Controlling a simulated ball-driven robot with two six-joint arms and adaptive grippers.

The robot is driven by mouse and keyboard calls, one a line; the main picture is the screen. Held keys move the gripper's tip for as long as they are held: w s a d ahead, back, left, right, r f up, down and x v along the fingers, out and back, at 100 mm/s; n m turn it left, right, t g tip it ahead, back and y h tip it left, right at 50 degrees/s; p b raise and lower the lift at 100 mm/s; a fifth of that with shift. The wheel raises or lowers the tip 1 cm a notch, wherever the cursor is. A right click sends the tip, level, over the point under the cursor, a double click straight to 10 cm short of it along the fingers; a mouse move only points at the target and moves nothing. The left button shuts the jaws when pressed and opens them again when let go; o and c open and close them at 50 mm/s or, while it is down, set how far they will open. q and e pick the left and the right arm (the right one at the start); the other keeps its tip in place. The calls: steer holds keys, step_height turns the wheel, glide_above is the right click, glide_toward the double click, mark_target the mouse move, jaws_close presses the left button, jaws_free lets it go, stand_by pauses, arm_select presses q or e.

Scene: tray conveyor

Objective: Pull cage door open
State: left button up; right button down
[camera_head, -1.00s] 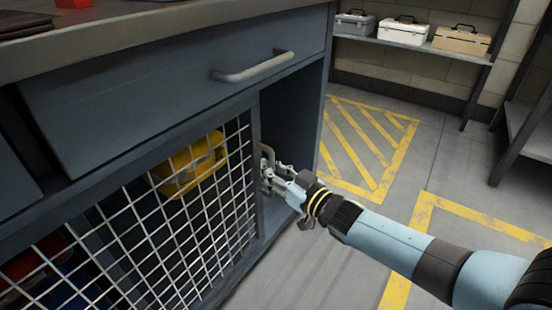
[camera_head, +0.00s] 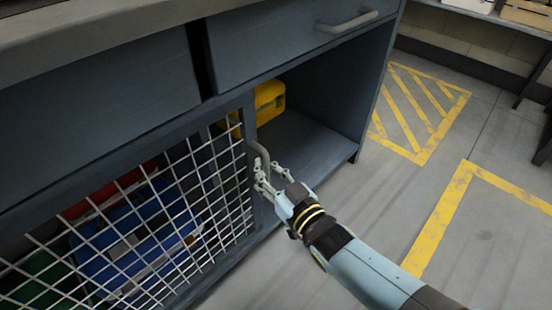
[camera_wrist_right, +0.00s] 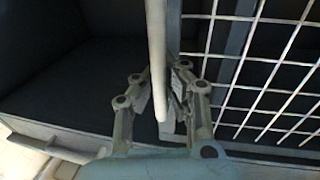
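The cage door (camera_head: 248,190) is a dark frame with white wire mesh on the front of a grey-blue cabinet. Its grey bar handle (camera_head: 259,152) stands upright on the door's right edge. My right gripper (camera_head: 264,178) is at this handle. In the right wrist view the handle (camera_wrist_right: 157,60) runs between the two fingers (camera_wrist_right: 160,88), which close around it from both sides; the mesh is to the right. To the right of the door the cabinet compartment (camera_head: 315,140) is open. My left gripper is not in view.
A yellow case (camera_head: 270,98) sits inside, partly behind the door's edge. Red (camera_head: 100,195) and blue (camera_head: 125,240) cases lie behind the mesh. A drawer with a handle (camera_head: 347,22) is above. The floor to the right is clear, with yellow markings (camera_head: 440,235).

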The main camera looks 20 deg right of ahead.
steer(key=shift+s+a+f, duration=0.25)
steer(key=shift+s, duration=0.15)
steer(key=c, duration=2)
jaws_free()
steer(key=o, duration=0.4)
steer(key=shift+d+r, duration=0.1)
steer(key=shift+r, duration=0.05)
steer(key=shift+o, duration=1.3)
steer(key=s+d, duration=0.2)
steer(key=s, duration=0.9)
steer(key=shift+s, duration=0.35)
steer(key=shift+d, duration=0.1)
